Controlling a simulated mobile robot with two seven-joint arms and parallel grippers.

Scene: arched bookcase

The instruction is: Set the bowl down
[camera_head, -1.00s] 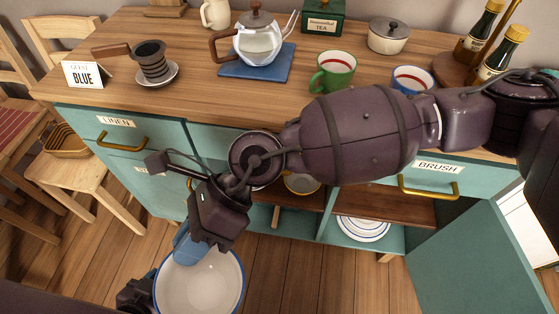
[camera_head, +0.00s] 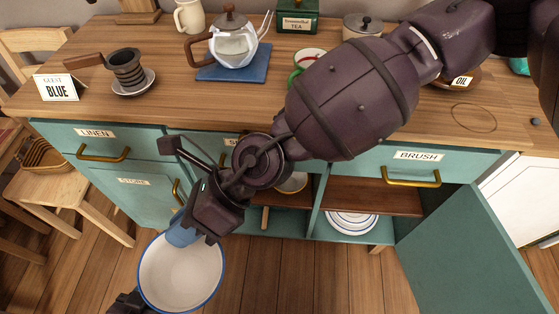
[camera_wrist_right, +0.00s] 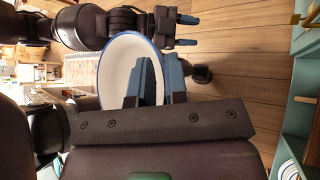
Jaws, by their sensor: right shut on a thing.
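The white bowl (camera_head: 185,272) with a blue rim hangs over the wooden floor, in front of the cabinet. My right gripper (camera_head: 183,230) is shut on its rim at the side near the cabinet. In the right wrist view, the blue fingers of the right gripper (camera_wrist_right: 160,72) overlap the wall of the bowl (camera_wrist_right: 117,70). My left gripper (camera_wrist_right: 188,31) shows beyond the bowl in that view, its two fingers apart with nothing between them. In the head view only a dark part of the left arm shows at the lower left, beside the bowl.
The wooden counter (camera_head: 200,104) holds a teapot (camera_head: 232,42) on a blue mat, a green mug (camera_head: 296,78) partly behind my arm, and a cup on a saucer (camera_head: 131,88). A bare ringed spot (camera_head: 473,117) is at right. Plates (camera_head: 352,222) sit in the open cabinet, whose door (camera_head: 470,255) stands out.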

